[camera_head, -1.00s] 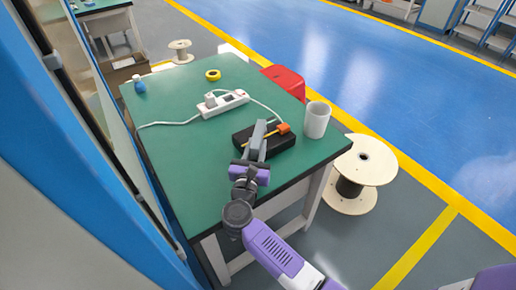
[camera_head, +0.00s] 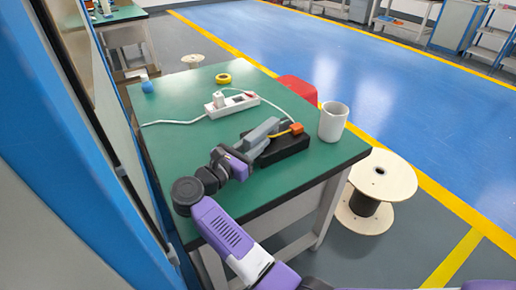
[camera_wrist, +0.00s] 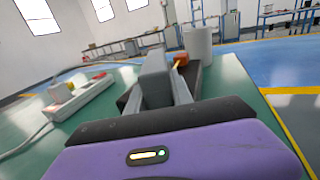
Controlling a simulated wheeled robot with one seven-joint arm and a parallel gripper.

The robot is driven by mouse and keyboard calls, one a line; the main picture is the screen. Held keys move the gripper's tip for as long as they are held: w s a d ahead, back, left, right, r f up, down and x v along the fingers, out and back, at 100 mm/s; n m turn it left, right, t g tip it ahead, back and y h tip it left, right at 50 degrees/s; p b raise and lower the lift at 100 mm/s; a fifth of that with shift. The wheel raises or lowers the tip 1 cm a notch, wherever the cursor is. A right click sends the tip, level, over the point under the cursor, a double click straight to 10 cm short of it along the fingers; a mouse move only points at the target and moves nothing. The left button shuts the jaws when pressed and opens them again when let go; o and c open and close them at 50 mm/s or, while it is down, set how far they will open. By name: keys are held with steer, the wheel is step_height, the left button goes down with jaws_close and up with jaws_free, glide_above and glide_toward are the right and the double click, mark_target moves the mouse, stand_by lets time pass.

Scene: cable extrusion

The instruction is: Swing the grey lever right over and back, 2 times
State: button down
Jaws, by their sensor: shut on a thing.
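The grey lever (camera_head: 264,129) belongs to a black box (camera_head: 289,147) on the green table. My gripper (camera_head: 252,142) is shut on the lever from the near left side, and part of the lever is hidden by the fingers. In the wrist view the lever is a grey block (camera_wrist: 155,70) between my two grey fingers. The box also carries a thin yellow rod with an orange end (camera_head: 297,128), apart from my gripper. In the wrist view this orange end (camera_wrist: 181,60) shows just right of the lever.
A white cup (camera_head: 333,122) stands right of the box near the table's edge. A white power strip (camera_head: 232,105) with its cable lies behind. Yellow tape (camera_head: 223,78), a blue item (camera_head: 147,87) and a red object (camera_head: 297,90) are farther back.

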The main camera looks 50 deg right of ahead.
mark_target(256, 133)
stand_by(0.4)
steer(key=c, duration=1.1)
jaws_free()
step_height(256, 133, up, 20)
steer(key=shift+p, duration=0.9)
